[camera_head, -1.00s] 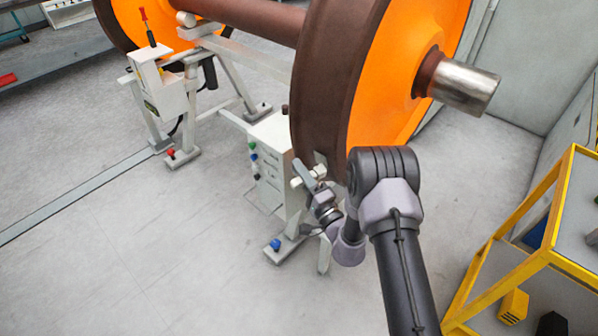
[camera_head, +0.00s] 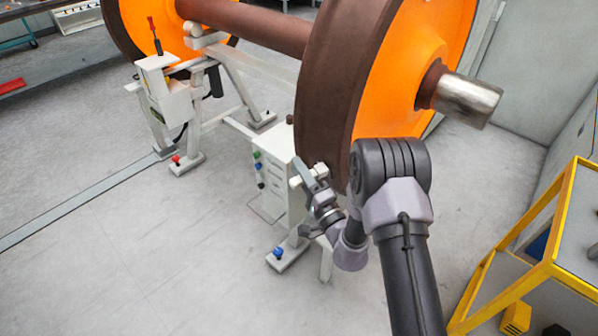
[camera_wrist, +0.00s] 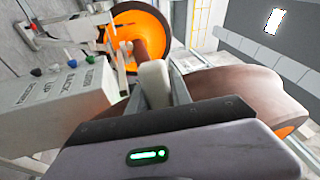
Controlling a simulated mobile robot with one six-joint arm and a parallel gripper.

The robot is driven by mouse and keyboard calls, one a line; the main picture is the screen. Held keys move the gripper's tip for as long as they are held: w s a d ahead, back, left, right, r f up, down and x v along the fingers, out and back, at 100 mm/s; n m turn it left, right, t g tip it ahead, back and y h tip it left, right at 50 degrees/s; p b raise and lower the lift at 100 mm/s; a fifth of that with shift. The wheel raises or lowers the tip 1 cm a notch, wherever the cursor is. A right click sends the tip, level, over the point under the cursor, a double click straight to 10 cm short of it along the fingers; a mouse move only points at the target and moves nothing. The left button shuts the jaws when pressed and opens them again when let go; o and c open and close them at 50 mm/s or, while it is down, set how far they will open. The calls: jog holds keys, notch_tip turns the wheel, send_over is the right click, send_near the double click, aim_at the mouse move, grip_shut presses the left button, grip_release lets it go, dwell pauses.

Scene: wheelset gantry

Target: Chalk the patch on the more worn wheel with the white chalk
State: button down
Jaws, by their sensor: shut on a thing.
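The near wheel (camera_head: 335,90) has a dark brown tread and an orange face; its tread also fills the right of the wrist view (camera_wrist: 235,85). The far wheel (camera_head: 122,25) is at the upper left, joined by a brown axle (camera_head: 245,25). My gripper (camera_head: 307,174) is at the lower tread of the near wheel. In the wrist view it is shut on a thick off-white stick, the white chalk (camera_wrist: 153,84). I cannot tell whether the chalk touches the tread. No patch shows clearly now, and I cannot tell which wheel is more worn.
A white jack stand (camera_head: 277,170) with coloured knobs stands close left of my gripper. Another stand (camera_head: 165,90) with a red-handled lever is under the far wheel. A yellow-framed rack (camera_head: 548,225) is at the right. The floor at lower left is clear.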

notch_tip(320, 180, down, 6)
jog(key=w+d+b, duration=0.1)
jog(key=b, duration=0.1)
jog(key=shift+w, duration=0.25)
jog(key=shift+s+a+f, duration=0.3)
jog(key=shift+s+a, duration=0.25)
jog(key=shift+s, duration=0.2)
jog(key=shift+s+a+f, duration=0.25)
jog(key=shift+s+a, duration=0.35)
jog(key=shift+s, duration=0.2)
jog(key=shift+s+a+f, duration=0.3)
jog(key=shift+s+a, duration=0.25)
jog(key=shift+s, duration=0.2)
jog(key=shift+s+a+f, duration=0.2)
jog(key=shift+s+a, duration=0.25)
jog(key=shift+s, duration=0.15)
jog(key=shift+s+a+f, duration=0.2)
jog(key=shift+s+a, duration=0.25)
jog(key=shift+s, duration=0.1)
